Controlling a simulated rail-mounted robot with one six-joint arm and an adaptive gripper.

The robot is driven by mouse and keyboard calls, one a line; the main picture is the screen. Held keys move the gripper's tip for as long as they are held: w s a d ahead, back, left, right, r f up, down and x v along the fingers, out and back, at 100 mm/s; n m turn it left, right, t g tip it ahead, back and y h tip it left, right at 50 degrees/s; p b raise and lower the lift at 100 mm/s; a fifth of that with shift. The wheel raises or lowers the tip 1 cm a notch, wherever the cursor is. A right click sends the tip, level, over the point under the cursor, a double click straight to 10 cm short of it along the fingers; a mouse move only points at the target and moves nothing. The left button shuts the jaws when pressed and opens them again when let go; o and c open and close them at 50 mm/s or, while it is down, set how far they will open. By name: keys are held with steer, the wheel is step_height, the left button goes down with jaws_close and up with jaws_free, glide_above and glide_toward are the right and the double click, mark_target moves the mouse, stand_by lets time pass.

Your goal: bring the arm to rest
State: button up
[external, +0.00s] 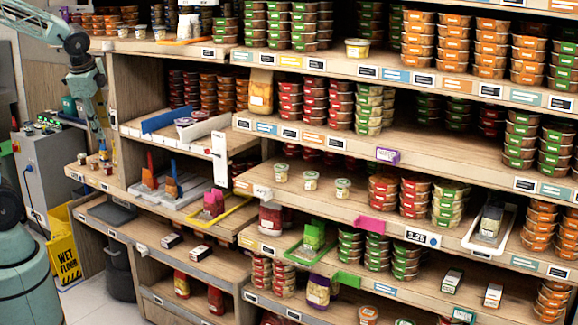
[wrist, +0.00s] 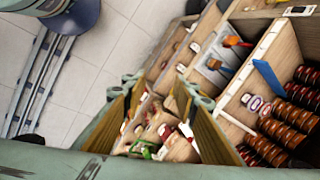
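My arm rises from its base at the left edge of the external view, and its wrist hangs down in front of the left end of the shelves. My gripper (external: 110,150) is small and partly hard to make out there. In the wrist view, the two fingers of my gripper (wrist: 160,88) stand wide apart with brown-yellow pads. Nothing is held between them; only shelf goods and floor show beyond. The gripper looks apart from the shelves, though the exact gap cannot be told.
Wooden shelves (external: 340,142) packed with stacked tubs fill the middle and right. A grey control box (external: 45,170) and a yellow wet floor sign (external: 65,255) stand at the left. A rail (wrist: 45,80) lies on the tiled floor (wrist: 120,40), which has free room.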

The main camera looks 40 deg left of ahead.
steer(key=s+d+f+n+h+b, duration=0.1)
steer(key=s+f+n+b, duration=0.2)
steer(key=s, duration=0.6)
steer(key=s+f+n+h+b, duration=0.1)
steer(key=s+f+n+b, duration=0.3)
steer(key=s+n, duration=0.4)
steer(key=shift+s+d+t, duration=0.3)
steer(key=shift+s+d, duration=0.05)
steer(key=shift+s, duration=0.3)
steer(key=shift+d, duration=0.15)
